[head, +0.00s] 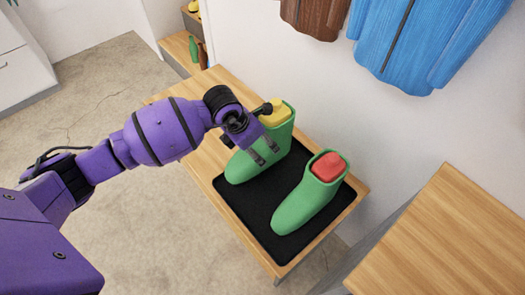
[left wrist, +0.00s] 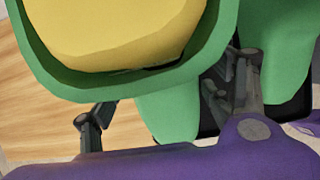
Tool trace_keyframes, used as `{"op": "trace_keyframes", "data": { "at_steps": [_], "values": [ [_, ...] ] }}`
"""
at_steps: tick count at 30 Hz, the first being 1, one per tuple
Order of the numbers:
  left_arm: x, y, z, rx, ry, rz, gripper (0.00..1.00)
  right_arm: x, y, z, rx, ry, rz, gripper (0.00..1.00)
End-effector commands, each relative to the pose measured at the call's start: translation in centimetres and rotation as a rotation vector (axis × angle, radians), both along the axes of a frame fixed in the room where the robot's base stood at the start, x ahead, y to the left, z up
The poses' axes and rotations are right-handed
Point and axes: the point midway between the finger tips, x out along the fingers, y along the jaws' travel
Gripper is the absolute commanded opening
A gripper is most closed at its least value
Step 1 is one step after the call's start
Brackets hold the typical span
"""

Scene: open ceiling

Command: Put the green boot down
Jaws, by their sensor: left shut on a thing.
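Two green boots are at a black tray (head: 262,222) on a wooden bench. The farther boot (head: 242,168) is upright with a yellow thing (head: 275,115) in its opening. The nearer boot (head: 303,205) stands upright on the tray with a red thing (head: 328,167) in its opening. My left gripper (head: 264,151) is shut on the farther boot. In the left wrist view, the held boot's rim (left wrist: 110,90) and the yellow thing (left wrist: 115,30) fill the top, between the fingers. The arm hides part of this boot; I cannot tell whether its sole touches the tray.
The wooden bench (head: 222,83) stands against a white wall. Brown and blue jackets (head: 420,45) hang above it. Another wooden top (head: 440,240) is at the right. A low shelf with a green bottle (head: 193,48) is behind. Open floor (head: 100,85) lies to the left.

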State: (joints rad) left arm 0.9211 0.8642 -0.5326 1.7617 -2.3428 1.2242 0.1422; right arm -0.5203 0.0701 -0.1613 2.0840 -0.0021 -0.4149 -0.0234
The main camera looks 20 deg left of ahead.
Motion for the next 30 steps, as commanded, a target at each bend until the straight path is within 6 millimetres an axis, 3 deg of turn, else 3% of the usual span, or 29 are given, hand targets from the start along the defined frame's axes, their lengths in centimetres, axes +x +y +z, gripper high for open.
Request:
{"op": "trace_keyframes", "data": {
  "at_steps": [10,16,27,28,30],
  "values": [
    [1.6,-1.3,-2.1,-0.003,-0.005,-0.001,0.32,0.0,0.0,-0.2,0.001,-0.001,-0.002,0.95],
    [1.5,-1.1,-4.8,-0.002,-0.004,0.000,0.32,0.0,-0.1,-0.4,0.001,0.001,-0.003,0.95],
    [1.5,-1.1,-5.2,-0.001,-0.005,0.000,0.32,-0.1,-0.1,-0.6,0.001,0.004,-0.004,0.95],
    [1.4,-1.1,-5.3,0.000,-0.002,-0.001,0.76,-0.1,-0.1,-0.6,0.001,0.004,-0.004,0.95],
    [1.4,-1.1,-5.2,0.000,-0.003,0.001,0.85,-0.1,-0.1,-0.6,0.001,0.004,-0.004,0.95]
  ]
}}
